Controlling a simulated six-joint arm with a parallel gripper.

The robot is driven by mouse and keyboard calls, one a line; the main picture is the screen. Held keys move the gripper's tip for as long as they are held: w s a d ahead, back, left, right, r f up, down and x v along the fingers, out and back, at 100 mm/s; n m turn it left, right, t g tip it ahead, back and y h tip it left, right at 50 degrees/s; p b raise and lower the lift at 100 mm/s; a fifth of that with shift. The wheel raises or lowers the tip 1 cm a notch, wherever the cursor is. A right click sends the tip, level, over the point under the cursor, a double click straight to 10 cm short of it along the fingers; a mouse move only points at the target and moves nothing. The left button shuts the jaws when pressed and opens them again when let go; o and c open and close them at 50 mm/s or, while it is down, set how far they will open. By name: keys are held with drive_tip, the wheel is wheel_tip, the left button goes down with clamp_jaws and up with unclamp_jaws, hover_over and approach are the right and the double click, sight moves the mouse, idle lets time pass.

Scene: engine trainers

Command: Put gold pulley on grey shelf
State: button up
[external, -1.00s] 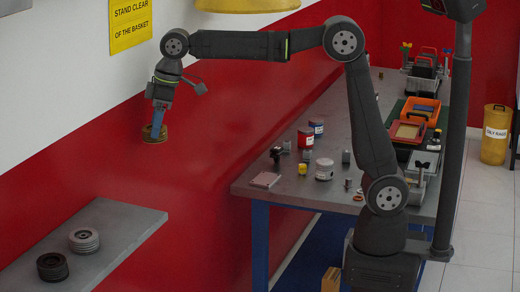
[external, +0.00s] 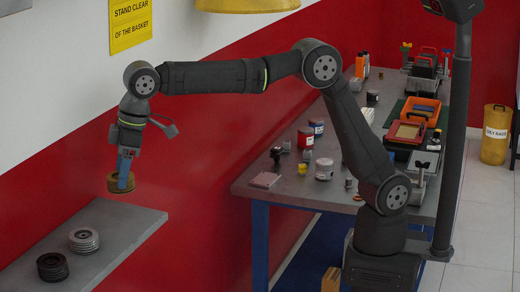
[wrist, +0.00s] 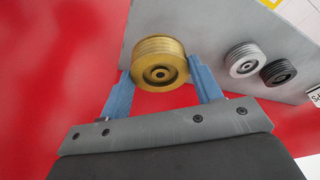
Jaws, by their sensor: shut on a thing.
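The gold pulley (external: 121,184) is held at the end of my arm, near the far end of the grey shelf (external: 130,232). In the wrist view the gold pulley (wrist: 160,64) sits between the two blue fingers of my gripper (wrist: 163,82), which is shut on it. The pulley overlaps the shelf (wrist: 205,25) in that view; the height between them is hard to tell. A silver pulley (external: 84,240) and a black pulley (external: 53,266) rest on the nearer part of the shelf.
The silver pulley (wrist: 244,60) and black pulley (wrist: 278,72) stand side by side in the wrist view. The shelf's far half is bare. A red and white wall (external: 190,150) runs behind it. A cluttered workbench (external: 290,192) stands to the right.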

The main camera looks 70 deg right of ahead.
sight(122, 194)
drive_tip(key=a, duration=0.1)
drive_tip(key=f, duration=0.1)
drive_tip(key=a, duration=0.1)
drive_tip(key=shift+s+a+f, duration=0.3)
drive_tip(key=shift+a, duration=0.05)
drive_tip(key=shift+f, duration=1.95)
drive_tip(key=shift+f, duration=0.1)
drive_tip(key=o, duration=1.3)
drive_tip(key=shift+f, duration=0.1)
drive_tip(key=v, duration=1.2)
